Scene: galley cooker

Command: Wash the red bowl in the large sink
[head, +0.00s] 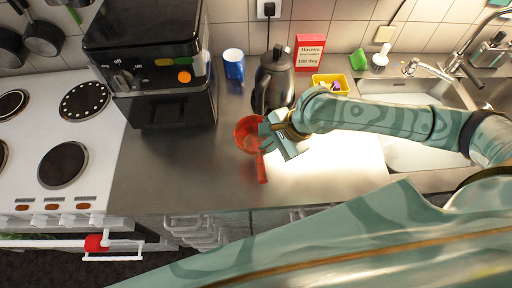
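The red bowl (244,128) rests on the steel counter, near its middle. A red handle-like piece (262,170) points from it toward the counter's front edge; I cannot tell whether it is part of the bowl. My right gripper (272,139) is at the bowl's right side and covers part of it. I cannot tell whether its fingers are open or shut, or whether they touch the bowl. The large sink (445,92) is at the right, partly hidden behind my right arm. Its tap (430,69) stands at the back. My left gripper is not in view.
A black kettle (273,82) stands just behind the bowl, with a blue mug (233,64) to its left. A yellow basket (345,82) and a red sign box (310,50) are further right. A black coffee machine (150,60) and cooker (105,130) are at the left.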

